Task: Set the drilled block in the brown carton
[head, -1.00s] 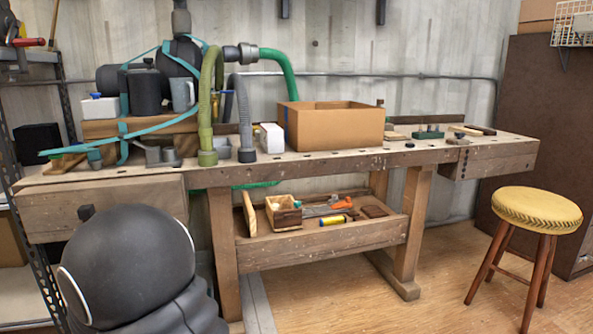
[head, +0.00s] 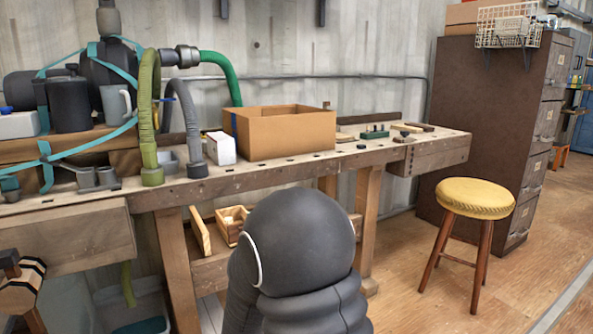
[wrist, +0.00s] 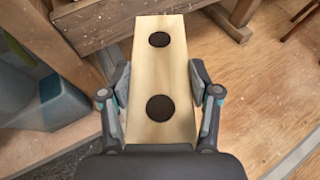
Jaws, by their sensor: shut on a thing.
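The drilled block (wrist: 161,73) is pale wood with two dark round holes on its face. My gripper (wrist: 160,84) is shut on it in the wrist view, with one finger pad on each long side. The block points away from the wrist, above the floor beside the bench. The brown carton (head: 292,135) stands open-topped on the workbench in the head view. Its upper inner walls show; its bottom is hidden. The block and my gripper do not show in the head view, where my dark arm fills the lower middle.
The workbench (head: 262,178) carries a white box (head: 221,148) and hoses (head: 188,120) left of the carton, and small wooden pieces (head: 405,128) to its right. A yellow stool (head: 475,197) stands at right before a brown cabinet (head: 478,110). The floor between is clear.

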